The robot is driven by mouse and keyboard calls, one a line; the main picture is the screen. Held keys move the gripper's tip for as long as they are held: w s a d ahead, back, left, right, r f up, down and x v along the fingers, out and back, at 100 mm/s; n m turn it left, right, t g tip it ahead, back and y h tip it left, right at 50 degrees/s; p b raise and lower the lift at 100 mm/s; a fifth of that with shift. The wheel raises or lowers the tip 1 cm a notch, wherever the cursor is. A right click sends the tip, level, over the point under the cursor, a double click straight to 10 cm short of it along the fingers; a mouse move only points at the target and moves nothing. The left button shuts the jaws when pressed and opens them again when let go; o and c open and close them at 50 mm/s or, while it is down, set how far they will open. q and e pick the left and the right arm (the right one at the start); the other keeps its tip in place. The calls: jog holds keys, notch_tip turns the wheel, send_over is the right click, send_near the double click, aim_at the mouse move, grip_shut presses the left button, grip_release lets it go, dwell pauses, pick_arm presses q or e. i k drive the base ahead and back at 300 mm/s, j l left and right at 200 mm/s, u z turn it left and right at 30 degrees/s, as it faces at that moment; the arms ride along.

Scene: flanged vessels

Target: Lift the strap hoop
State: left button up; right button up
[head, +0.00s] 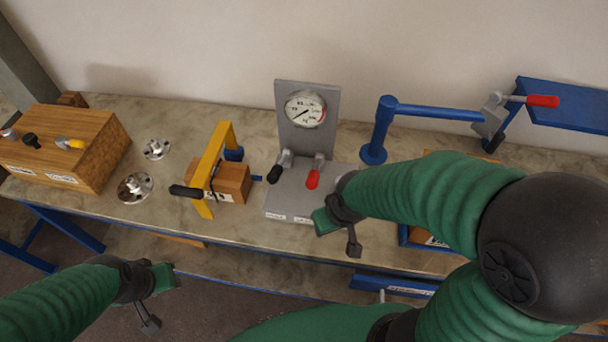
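The strap hoop is most likely the yellow bar frame (213,157) standing at an angle over a small wooden block (232,181) on the bench. A black handle (186,191) sticks out to the left from its near side, and a thin dark cord or strap hangs by the block. My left gripper (157,302) is at the lower left, in front of the bench edge and apart from the hoop; its fingers look spread and empty. My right gripper (338,233) is by the front of the gauge stand, right of the hoop; its fingers look spread, with nothing seen between them.
The gauge stand (308,115) with black and red levers is right of the hoop. A wooden box (105,150) and two metal flanges (135,187) are on the left. A blue post with an arm (383,128) stands behind my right arm. Bare bench top lies before the hoop.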

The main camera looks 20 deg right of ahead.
aim_at(223, 132)
jog(key=i+j+z, duration=0.1)
jog(key=j+z, duration=0.25)
jog(key=j, duration=0.2)
jog(key=j+z, duration=0.35)
jog(key=j, duration=0.25)
jog(key=j+z, duration=0.35)
jog(key=j, duration=0.25)
